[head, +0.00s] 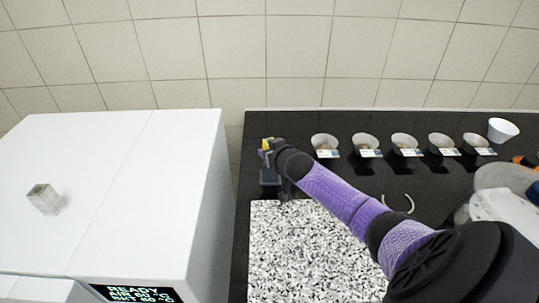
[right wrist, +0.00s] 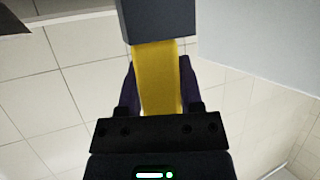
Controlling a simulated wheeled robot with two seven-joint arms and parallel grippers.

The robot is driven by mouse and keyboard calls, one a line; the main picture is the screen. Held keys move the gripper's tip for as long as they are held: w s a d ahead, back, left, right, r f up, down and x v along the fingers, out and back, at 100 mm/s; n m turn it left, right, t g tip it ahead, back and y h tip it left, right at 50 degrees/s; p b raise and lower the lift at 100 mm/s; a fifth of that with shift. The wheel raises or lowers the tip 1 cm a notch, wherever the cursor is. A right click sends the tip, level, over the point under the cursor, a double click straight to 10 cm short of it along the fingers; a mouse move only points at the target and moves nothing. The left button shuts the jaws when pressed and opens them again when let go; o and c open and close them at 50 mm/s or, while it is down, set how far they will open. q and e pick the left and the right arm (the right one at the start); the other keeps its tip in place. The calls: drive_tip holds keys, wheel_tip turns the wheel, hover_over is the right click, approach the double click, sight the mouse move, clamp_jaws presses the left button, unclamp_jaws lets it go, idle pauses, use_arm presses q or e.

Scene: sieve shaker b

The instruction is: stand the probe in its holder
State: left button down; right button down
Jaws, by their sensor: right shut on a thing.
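My right gripper (head: 268,146) is at the far left part of the black bench, and its arm crosses the head view from the lower right. It is shut on a yellow bar, which I take as the probe (head: 267,143). In the right wrist view the yellow probe (right wrist: 157,80) runs up between the dark fingers (right wrist: 157,95) to a dark grey block (right wrist: 157,18). I cannot tell whether that block is part of the probe or the holder. A dark slate piece, likely the holder (head: 269,178), shows just below the gripper, partly hidden. My left gripper is not in view.
A white cabinet (head: 185,180) with a lit display stands left of the bench, a small clear block (head: 43,199) on top. A speckled slab (head: 300,255) lies in front. Several labelled bowls (head: 365,143) line the back; a white cup (head: 503,130) is at the right.

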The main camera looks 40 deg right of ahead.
drive_tip(key=shift+r, duration=0.1)
drive_tip(key=c, duration=0.7)
unclamp_jaws()
drive_tip(key=o, duration=0.5)
drive_tip(key=shift+c, duration=0.2)
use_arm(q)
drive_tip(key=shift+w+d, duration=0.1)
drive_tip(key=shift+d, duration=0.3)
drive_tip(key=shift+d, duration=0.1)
use_arm(e)
drive_tip(key=shift+s+r, duration=0.1)
drive_tip(key=shift+s, duration=0.05)
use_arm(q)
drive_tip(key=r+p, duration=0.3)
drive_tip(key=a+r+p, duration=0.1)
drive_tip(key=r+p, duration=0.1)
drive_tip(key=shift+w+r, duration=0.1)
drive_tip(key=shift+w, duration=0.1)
use_arm(e)
drive_tip(key=v, duration=1.1)
drive_tip(key=shift+s, duration=0.3)
